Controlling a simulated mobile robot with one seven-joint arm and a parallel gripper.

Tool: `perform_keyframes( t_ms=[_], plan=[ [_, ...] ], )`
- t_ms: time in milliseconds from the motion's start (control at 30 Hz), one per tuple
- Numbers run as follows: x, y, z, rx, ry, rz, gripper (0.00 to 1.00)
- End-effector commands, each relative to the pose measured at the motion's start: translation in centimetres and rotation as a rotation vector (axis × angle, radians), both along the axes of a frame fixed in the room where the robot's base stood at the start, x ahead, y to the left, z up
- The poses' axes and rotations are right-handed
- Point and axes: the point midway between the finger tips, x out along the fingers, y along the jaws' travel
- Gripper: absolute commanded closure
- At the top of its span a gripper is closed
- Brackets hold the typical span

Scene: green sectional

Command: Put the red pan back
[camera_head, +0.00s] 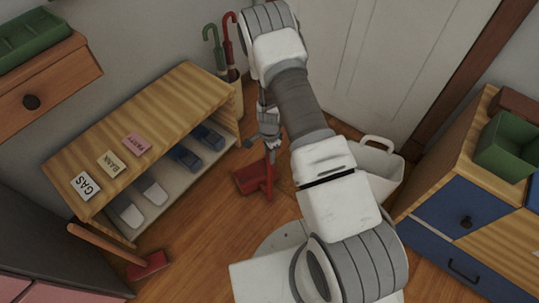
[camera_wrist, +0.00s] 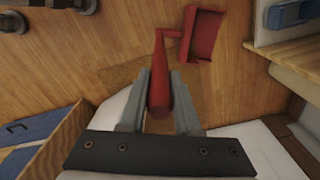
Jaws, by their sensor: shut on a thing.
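The red pan (camera_head: 252,178) is a dustpan with an upright handle, in the middle of the head view, low over or on the wooden floor; I cannot tell if it touches. My gripper (camera_head: 269,145) points down at the handle's upper end. In the wrist view, my gripper (camera_wrist: 160,95) has its two fingers on either side of the red handle and is shut on it. The pan's scoop (camera_wrist: 203,35) shows beyond the fingertips, at the top of that view.
A wooden shoe rack (camera_head: 178,98) with paper labels and several shoes stands left. A red-headed brush (camera_head: 148,265) with a wooden handle leans at its near end. An umbrella stand (camera_head: 236,98) is behind. A white bin (camera_head: 376,165) and blue-drawered cabinet (camera_head: 460,212) stand right.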

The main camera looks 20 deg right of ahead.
Motion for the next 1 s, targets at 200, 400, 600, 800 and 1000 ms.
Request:
perform_keyframes(
  t_ms=[200, 400, 600, 800, 1000],
  plan=[
    [0.0, 0.0, -0.3, 0.000, 0.001, 0.000, 0.53],
    [0.0, 0.0, -0.3, 0.000, 0.001, 0.000, 0.39],
    [0.0, 0.0, -0.1, 0.000, 0.001, 0.000, 0.39],
    [0.0, 0.1, 2.6, 0.000, -0.001, 0.001, 0.39],
    [0.1, 0.1, 7.2, 0.000, -0.002, 0.000, 0.39]
  ],
)
